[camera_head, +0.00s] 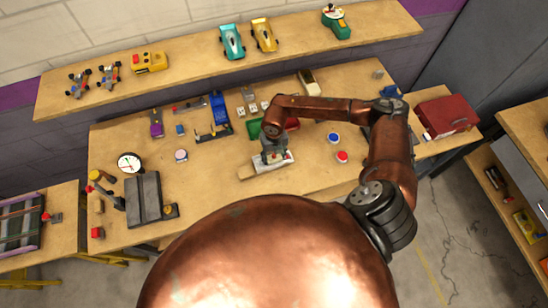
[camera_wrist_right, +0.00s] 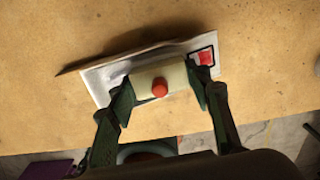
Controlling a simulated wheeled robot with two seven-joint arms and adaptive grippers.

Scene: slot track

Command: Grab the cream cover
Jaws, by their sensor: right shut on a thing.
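The cream cover (camera_wrist_right: 172,77) is a small cream block with a red round knob on its front, seen in the right wrist view. My right gripper (camera_wrist_right: 160,90) has its two dark green fingers against both ends of the cover and is shut on it. Under or behind the cover is a white card-like plate (camera_wrist_right: 106,80) with a red square in a black frame. In the head view my right gripper (camera_head: 273,154) is over this white plate (camera_head: 283,163) at the middle of the bench, and hides most of the cover. My left gripper is not in view.
The wooden bench (camera_head: 220,205) holds a red button (camera_head: 342,156), a blue button (camera_head: 333,138), a dial gauge (camera_head: 130,162) and a dark grey block (camera_head: 148,196). A shelf (camera_head: 190,63) with toy cars runs behind. Bare wood lies in front of the gripper.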

